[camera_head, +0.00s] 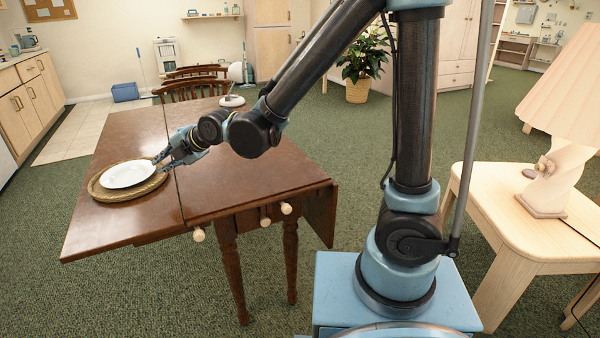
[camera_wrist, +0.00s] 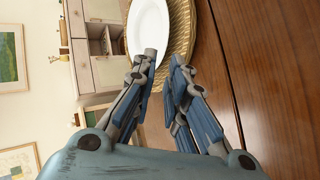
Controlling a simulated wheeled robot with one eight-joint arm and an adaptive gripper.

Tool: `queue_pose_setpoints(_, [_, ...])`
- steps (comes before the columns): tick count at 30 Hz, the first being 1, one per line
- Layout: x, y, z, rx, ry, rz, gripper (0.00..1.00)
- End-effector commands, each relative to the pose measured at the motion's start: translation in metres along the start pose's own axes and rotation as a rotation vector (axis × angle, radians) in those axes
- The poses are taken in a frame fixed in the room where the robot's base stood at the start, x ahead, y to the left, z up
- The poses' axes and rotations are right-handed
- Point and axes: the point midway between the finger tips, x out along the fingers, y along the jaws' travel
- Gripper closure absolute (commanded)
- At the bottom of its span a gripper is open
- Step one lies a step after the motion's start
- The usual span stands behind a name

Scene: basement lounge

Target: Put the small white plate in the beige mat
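The small white plate (camera_head: 129,174) lies on the round woven beige mat (camera_head: 100,192), at the left end of the brown table. In the head view it looks flat, with the mat's rim showing around it. My gripper (camera_head: 165,160) is at the right edge of the plate and mat. In the wrist view the plate (camera_wrist: 148,22) and mat (camera_wrist: 185,30) are just beyond my fingertips (camera_wrist: 164,60). The fingers are apart with a gap between them. One fingertip overlaps the plate's edge in the picture and the other overlaps the mat; I cannot tell whether either touches.
The brown wooden table (camera_head: 245,180) is otherwise mostly bare. A white lamp (camera_head: 234,85) stands at its far edge, with wooden chairs (camera_head: 190,88) behind. A pale side table (camera_head: 490,205) with a pink-shaded lamp (camera_head: 565,120) is at the right.

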Motion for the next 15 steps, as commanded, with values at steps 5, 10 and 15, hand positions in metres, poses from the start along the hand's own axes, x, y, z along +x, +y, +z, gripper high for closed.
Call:
queue_pose_setpoints(5, [-0.007, -0.003, 0.014, 0.035, -0.018, -0.012, 0.87])
queue_pose_setpoints(10, [-0.045, -0.022, 0.072, 0.211, -0.102, -0.065, 0.87])
queue_pose_setpoints(15, [-0.103, -0.056, 0.138, 0.466, -0.222, -0.124, 0.87])
